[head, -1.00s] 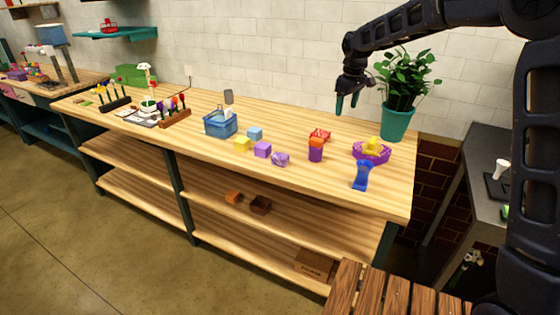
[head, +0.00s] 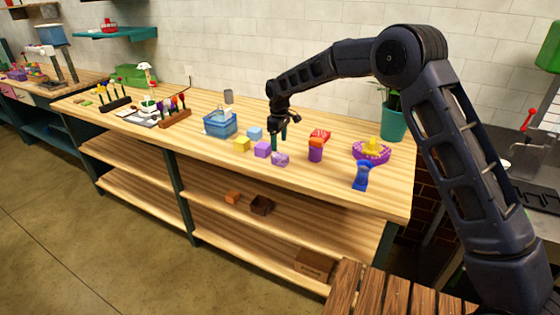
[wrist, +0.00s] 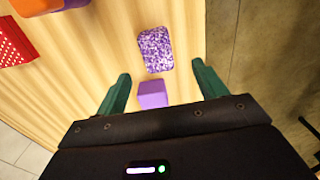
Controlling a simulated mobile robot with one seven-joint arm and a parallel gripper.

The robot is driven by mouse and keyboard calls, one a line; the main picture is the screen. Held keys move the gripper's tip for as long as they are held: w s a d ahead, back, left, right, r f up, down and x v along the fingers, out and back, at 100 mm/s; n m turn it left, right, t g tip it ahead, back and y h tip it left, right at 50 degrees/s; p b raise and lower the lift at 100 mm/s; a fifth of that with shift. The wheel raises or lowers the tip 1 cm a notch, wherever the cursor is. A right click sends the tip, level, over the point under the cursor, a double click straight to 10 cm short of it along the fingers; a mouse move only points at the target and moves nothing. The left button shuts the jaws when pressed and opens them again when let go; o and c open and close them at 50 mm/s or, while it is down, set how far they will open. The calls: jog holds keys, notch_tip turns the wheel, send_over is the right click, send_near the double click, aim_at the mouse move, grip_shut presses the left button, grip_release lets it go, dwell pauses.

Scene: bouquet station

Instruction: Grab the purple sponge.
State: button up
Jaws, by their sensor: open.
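The purple sponge (head: 280,159) is a small speckled purple-and-white block lying on the wooden counter, near its front edge. In the wrist view the sponge (wrist: 155,49) lies just beyond my fingertips, roughly centred between them. A plain purple cube (head: 263,149) sits beside it; in the wrist view the cube (wrist: 152,94) shows between my fingers, partly cut off by the gripper body. My gripper (head: 279,140) points down above the counter, over the area of these two blocks. It is open and empty in the wrist view (wrist: 160,73), touching neither block.
A yellow cube (head: 242,145), a blue cube (head: 255,133) and a blue basket (head: 220,127) stand left. The counter's front edge is close to the sponge.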

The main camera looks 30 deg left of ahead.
aim_at(280, 155)
jog(key=f, duration=0.9)
jog(key=shift+w+d, duration=0.1)
jog(key=shift+w, duration=0.15)
jog(key=shift+r, duration=0.1)
jog(key=c, duration=1.1)
jog(key=shift+o, duration=0.2)
jog(key=shift+r, duration=0.1)
